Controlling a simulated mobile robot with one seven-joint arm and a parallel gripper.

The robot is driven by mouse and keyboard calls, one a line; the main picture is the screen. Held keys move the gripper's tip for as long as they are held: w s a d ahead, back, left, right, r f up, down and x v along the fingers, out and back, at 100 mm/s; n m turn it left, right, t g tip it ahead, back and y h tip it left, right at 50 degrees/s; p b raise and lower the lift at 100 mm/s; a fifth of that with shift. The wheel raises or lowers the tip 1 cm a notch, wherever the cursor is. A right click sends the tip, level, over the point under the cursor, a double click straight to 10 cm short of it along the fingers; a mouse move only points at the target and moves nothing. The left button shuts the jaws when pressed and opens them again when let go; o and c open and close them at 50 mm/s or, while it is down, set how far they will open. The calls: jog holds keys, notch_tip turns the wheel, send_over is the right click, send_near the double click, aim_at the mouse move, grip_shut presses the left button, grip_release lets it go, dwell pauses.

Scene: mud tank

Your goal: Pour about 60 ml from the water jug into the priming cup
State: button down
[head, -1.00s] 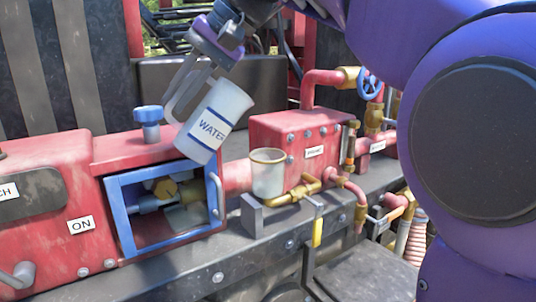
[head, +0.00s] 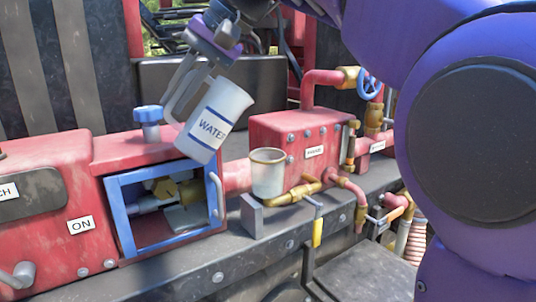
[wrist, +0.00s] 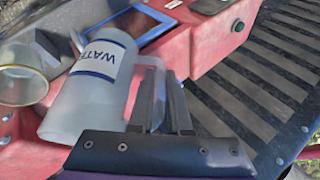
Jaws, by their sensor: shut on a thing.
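The white water jug (head: 222,103), with blue bands and a WATER label, hangs in the air in the head view, tilted with its top leaning right. It also shows in the wrist view (wrist: 82,103). My gripper (head: 175,103) is shut on the jug's handle, on the left side; its fingers (wrist: 160,105) show beside the jug in the wrist view. The priming cup (head: 268,176), whitish with a brass-coloured rim, stands upright to the right of and below the jug, apart from it. It also shows in the wrist view (wrist: 20,88). No water stream is visible.
A red housing (head: 290,135) with pipes and brass valves stands behind and right of the cup. A blue-framed opening (head: 115,215) and a blue knob (head: 148,128) are below and left of the jug. A grey block (head: 251,215) stands in front of the cup.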

jog(key=shift+s+a+r+n+t+h, duration=0.15)
jog(key=shift+s+a+r+t+h, duration=0.1)
jog(key=shift+a+h, duration=0.3)
jog(key=shift+s+a+r+n+t+h, duration=0.15)
jog(key=shift+s+a+r+h, duration=0.1)
jog(key=shift+a+h, duration=0.25)
jog(key=shift+s+a+f+n+t+h, duration=0.2)
jog(key=shift+a+f+t+h, duration=0.25)
jog(key=shift+f+h, duration=0.3)
jog(key=shift+s+a+f+n+t+h, duration=0.15)
jog(key=shift+s+a+f+t+h, duration=0.2)
jog(key=shift+f+h, duration=0.4)
jog(key=shift+s+a+f+n+t+h, duration=0.15)
jog(key=shift+a+f+t+h, duration=0.3)
jog(key=shift+f+h, duration=0.3)
